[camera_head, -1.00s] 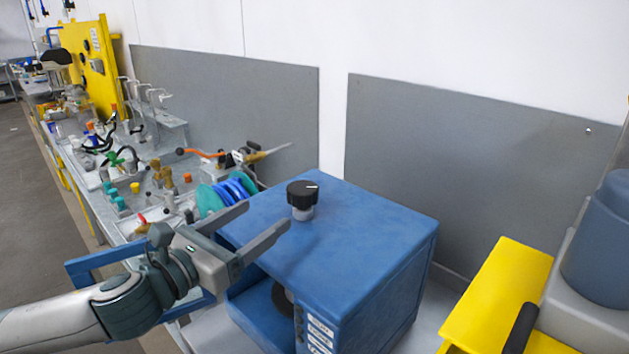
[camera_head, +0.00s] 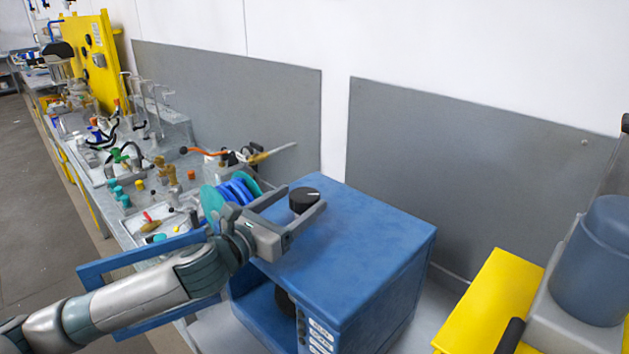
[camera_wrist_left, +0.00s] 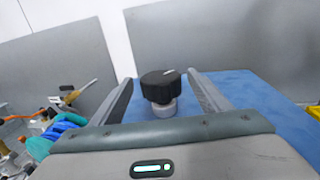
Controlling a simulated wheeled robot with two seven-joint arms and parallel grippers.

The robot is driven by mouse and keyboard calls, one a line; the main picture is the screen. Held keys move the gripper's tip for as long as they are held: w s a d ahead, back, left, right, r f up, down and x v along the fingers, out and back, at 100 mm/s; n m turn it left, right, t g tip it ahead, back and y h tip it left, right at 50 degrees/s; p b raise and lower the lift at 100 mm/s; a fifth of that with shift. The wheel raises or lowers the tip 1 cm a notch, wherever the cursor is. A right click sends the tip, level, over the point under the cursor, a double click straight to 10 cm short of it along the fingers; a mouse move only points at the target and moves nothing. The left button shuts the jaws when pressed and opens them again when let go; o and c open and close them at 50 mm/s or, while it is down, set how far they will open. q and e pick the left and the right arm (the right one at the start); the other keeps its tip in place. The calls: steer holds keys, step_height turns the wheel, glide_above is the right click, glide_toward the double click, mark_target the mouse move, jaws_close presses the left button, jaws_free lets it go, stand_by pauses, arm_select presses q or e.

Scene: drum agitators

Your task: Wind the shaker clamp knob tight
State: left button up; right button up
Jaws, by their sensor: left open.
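The shaker clamp knob (camera_head: 304,200) is black, ridged and round, with a white line on its top. It stands on a short grey stem on top of the blue shaker box (camera_head: 365,235). My left gripper (camera_head: 297,197) is open, with one finger on each side of the knob. In the left wrist view the knob (camera_wrist_left: 161,86) sits between the two finger tips, with gaps visible on both sides. The stem shows below it there. My right gripper is not in view.
A yellow machine (camera_head: 492,300) with a grey-blue cylinder (camera_head: 594,260) stands at the right. A bench with coloured valves and blue-green discs (camera_head: 228,194) runs along the left. Grey panels (camera_head: 450,170) line the wall behind. The box top around the knob is otherwise clear.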

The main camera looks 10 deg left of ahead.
mark_target(313, 189)
arm_select(q)
steer(key=p+x, duration=0.2)
steer(key=x, duration=0.4)
steer(key=shift+w+d, duration=0.15)
steer(key=shift+w, duration=0.15)
steer(key=c, duration=1.1)
